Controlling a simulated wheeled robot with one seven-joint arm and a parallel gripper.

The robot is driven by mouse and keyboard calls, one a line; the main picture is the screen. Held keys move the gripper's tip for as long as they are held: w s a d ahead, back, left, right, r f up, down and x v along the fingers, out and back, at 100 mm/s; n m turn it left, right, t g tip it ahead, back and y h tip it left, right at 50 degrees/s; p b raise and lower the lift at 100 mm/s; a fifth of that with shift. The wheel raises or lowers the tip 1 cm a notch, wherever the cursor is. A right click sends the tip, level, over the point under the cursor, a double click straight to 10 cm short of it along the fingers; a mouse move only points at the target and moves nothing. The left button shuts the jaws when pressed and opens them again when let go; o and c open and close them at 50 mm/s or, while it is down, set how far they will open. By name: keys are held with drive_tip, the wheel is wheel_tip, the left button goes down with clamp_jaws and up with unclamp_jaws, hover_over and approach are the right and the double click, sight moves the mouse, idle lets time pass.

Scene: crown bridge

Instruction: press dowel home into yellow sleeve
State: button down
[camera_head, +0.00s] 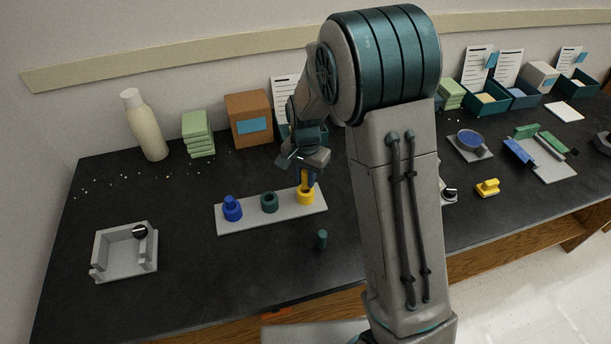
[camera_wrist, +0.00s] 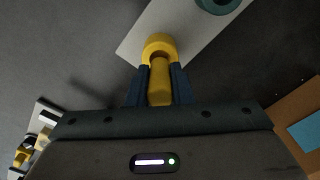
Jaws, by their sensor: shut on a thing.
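The yellow sleeve (camera_head: 306,197) stands at the right end of a light grey plate (camera_head: 290,218). It also shows in the wrist view as a yellow ring (camera_wrist: 159,44). My gripper (camera_head: 306,172) is above the sleeve, shut on a yellow dowel (camera_wrist: 160,82). The dowel's far end overlaps the sleeve's mouth in the wrist view and points down to it in the head view. How deep it sits inside is hidden. The plate also bears a dark green sleeve (camera_head: 269,202) and a blue sleeve (camera_head: 232,211) with a blue dowel standing in it.
A green dowel (camera_head: 322,238) stands on the black table in front of the plate. A grey open tray (camera_head: 125,252) is at the left. A bottle (camera_head: 144,125), green blocks (camera_head: 197,133) and a brown box (camera_head: 249,119) stand behind. The table between tray and plate is clear.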

drive_tip(key=shift+f+b, duration=0.8)
drive_tip(key=shift+f, duration=0.35)
drive_tip(key=c, duration=1.2)
unclamp_jaws()
drive_tip(key=shift+r, duration=0.15)
wheel_tip(320, 180, up, 14)
drive_tip(key=shift+f, duration=0.15)
drive_tip(key=s+d+r+n+t, duration=0.1)
drive_tip(key=s+d+n, duration=0.2)
drive_tip(key=s, duration=0.8)
drive_tip(key=s+d+r+n+t, duration=0.1)
drive_tip(key=s+d+n+t, duration=0.1)
drive_tip(key=s+d, duration=0.5)
drive_tip(key=s+n, duration=0.1)
drive_tip(key=s, duration=0.2)
drive_tip(key=shift+s+d+r+n, duration=0.15)
drive_tip(key=shift+s+n, duration=0.25)
